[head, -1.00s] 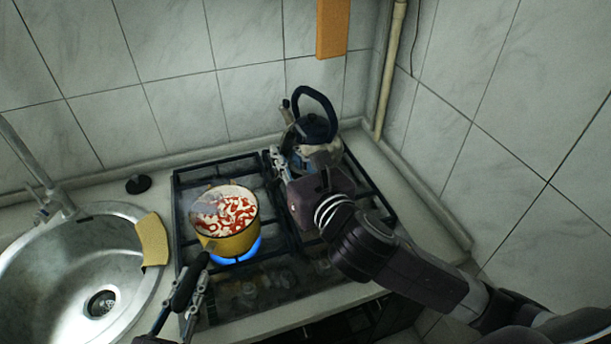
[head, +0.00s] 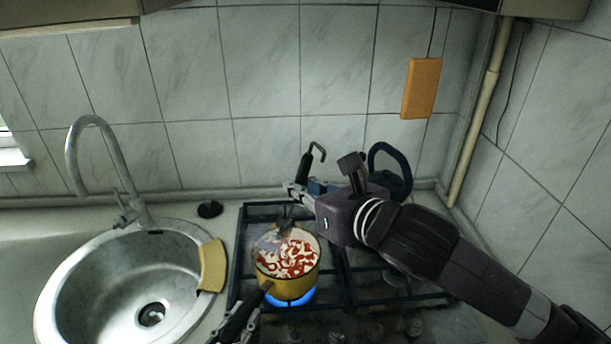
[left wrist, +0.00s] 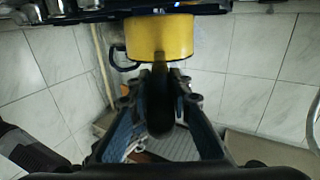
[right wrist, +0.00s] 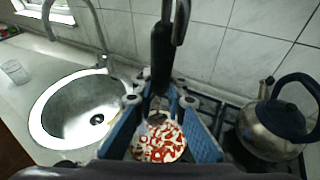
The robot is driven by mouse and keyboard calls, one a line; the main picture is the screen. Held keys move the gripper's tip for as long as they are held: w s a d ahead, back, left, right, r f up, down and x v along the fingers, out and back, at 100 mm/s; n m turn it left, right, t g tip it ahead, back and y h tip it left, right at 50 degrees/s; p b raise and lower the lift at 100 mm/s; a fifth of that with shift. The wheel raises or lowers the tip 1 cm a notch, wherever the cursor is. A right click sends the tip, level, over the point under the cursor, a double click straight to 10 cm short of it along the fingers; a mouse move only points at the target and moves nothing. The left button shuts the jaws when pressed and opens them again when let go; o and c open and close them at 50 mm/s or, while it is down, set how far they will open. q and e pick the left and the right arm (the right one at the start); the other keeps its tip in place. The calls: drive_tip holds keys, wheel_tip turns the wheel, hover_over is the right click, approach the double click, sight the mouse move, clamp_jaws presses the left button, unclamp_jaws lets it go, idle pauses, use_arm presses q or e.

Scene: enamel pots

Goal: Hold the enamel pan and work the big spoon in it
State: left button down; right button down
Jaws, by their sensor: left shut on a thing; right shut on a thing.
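The yellow enamel pan (head: 285,287) stands over a lit burner, with red and white pieces of food inside. It also shows in the left wrist view (left wrist: 160,37). My left gripper (head: 240,322) is shut on the pan's dark handle (left wrist: 162,108). My right gripper (head: 298,190) is above and behind the pan, shut on the big spoon's dark handle (head: 305,166). The handle's hooked end points up. The spoon's lower end reaches into the pan at its back left. In the right wrist view the handle (right wrist: 162,55) stands between the fingers, and the bowl is hard to make out.
A kettle (right wrist: 268,128) stands on the stove right of the pan, partly hidden by my right arm in the head view. The sink (head: 105,280) and a yellow cloth-like piece (head: 212,266) are left of the stove. The tiled wall is close behind.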

wheel_tip(320, 180, down, 10)
drive_tip(key=shift+r, duration=0.15)
idle(0.3)
